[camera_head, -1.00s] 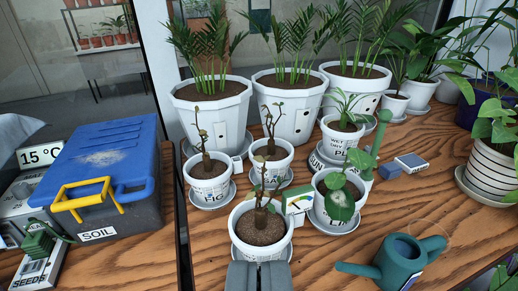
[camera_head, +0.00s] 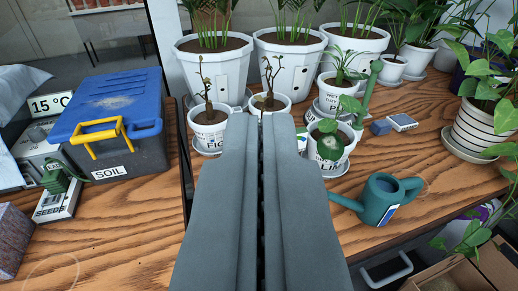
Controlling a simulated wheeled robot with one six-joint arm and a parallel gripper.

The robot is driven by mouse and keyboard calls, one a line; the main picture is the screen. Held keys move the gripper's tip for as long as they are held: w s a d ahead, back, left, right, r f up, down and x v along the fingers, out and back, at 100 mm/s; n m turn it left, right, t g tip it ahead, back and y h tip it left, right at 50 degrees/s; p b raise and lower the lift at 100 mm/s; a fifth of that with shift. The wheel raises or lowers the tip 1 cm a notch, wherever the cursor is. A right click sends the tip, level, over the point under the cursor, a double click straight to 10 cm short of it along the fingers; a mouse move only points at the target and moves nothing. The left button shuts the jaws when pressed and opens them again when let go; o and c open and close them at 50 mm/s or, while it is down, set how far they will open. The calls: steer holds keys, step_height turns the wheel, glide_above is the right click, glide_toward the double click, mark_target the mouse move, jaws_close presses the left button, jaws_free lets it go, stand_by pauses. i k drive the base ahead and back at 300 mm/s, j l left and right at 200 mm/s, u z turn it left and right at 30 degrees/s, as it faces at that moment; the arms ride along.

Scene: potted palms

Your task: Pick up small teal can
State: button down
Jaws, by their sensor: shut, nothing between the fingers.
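The small teal can (camera_head: 383,203) is a watering can with a spout pointing left and a round handle at its right. It stands upright on the wooden table, right of the middle, in front of the potted plants. A pale label shows low on its side. My gripper (camera_head: 258,118) is shut and empty, its long grey fingers pressed together in the middle of the picture. The can lies to the right of the fingers and apart from them. The fingers hide part of the table and the front small pot.
White pots with seedlings (camera_head: 210,137) and a leafy plant (camera_head: 328,150) stand behind the can. A striped pot (camera_head: 470,128) stands to its right. A blue-lidded soil box (camera_head: 110,140) is at left. A cardboard box (camera_head: 490,268) is at lower right. Bare table (camera_head: 410,225) surrounds the can.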

mark_target(382, 193)
steer(key=k+l, duration=0.15)
steer(key=k, duration=0.4)
steer(key=k+l+u, duration=0.1)
steer(key=k, duration=0.45)
